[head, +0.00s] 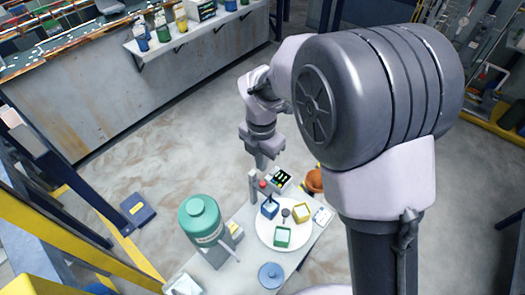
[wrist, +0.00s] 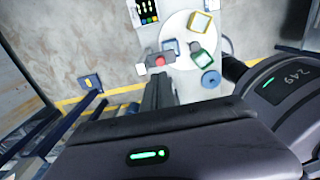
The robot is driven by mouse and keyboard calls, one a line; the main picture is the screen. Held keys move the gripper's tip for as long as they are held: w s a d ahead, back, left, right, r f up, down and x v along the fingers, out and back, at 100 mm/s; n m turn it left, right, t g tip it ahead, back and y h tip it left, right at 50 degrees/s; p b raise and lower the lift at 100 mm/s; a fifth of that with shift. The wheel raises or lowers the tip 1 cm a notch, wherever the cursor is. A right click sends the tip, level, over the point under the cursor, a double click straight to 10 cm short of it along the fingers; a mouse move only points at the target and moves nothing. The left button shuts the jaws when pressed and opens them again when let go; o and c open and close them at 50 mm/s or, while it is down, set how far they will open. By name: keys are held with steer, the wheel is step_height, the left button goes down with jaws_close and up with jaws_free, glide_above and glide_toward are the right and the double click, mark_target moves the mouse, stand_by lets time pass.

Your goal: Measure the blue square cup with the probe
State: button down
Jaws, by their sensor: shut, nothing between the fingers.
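The blue square cup (head: 269,209) stands on the left part of a round white plate (head: 266,236) in the head view. It also shows in the wrist view (wrist: 171,47), partly crowded by nearby things. My gripper (head: 261,165) is shut and empty, above and behind the plate, apart from the cup. In the wrist view its dark fingers (wrist: 158,88) point toward a red-topped thing (wrist: 160,61) beside the plate. A small dark round-ended tool (head: 285,213) lies between the cups; I cannot tell whether it is the probe.
A yellow square cup (head: 302,212) and a green square cup (head: 282,237) share the plate. A grey post (head: 253,187) rises near the gripper.

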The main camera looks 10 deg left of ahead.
mark_target(262, 183)
step_height(262, 183, down, 8)
steer(key=shift+r+b, duration=0.1)
steer(key=shift+b, duration=0.45)
